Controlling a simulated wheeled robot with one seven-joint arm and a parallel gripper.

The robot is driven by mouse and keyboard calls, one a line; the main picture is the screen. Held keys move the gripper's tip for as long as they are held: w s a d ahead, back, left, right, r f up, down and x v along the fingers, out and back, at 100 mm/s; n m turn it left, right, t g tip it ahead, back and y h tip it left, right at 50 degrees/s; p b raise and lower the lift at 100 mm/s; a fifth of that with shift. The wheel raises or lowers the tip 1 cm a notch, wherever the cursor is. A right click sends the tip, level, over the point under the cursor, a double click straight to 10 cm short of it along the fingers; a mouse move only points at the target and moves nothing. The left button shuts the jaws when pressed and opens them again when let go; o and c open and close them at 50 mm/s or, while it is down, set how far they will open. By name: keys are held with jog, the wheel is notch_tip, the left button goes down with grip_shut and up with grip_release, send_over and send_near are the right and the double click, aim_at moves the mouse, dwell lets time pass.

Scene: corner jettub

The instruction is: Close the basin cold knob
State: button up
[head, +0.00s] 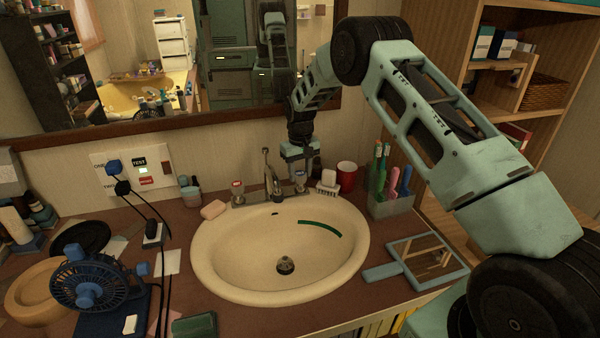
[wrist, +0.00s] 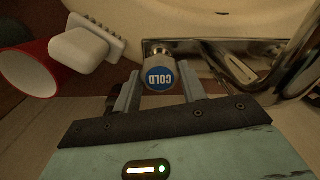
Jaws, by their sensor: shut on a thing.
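The basin cold knob (wrist: 160,76) has a blue cap marked COLD and stands on the chrome faucet base (wrist: 215,55). In the head view it is at the right of the faucet (head: 271,180), largely covered by my gripper (head: 299,166). My gripper (wrist: 160,90) points at the knob in the wrist view, with one finger on each side, and is shut on it. The other knob, with a red mark (head: 237,187), stands at the left of the faucet. The basin (head: 215,270) is below, with a dark green strip along its right inside wall.
A white brush (head: 328,181) and a red cup (head: 347,176) stand close to the right of my gripper. A toothbrush holder (head: 392,205) and a hand mirror (head: 425,260) are farther right. Soap (head: 213,209) lies at the left. The mirror frame is behind.

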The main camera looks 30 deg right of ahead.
aim_at(300, 173)
jog(key=o, duration=1)
jog(key=shift+c, duration=0.2)
jog(key=shift+r, duration=0.1)
notch_tip(300, 173, up, 17)
jog(key=b, duration=0.2)
jog(key=shift+r, duration=0.1)
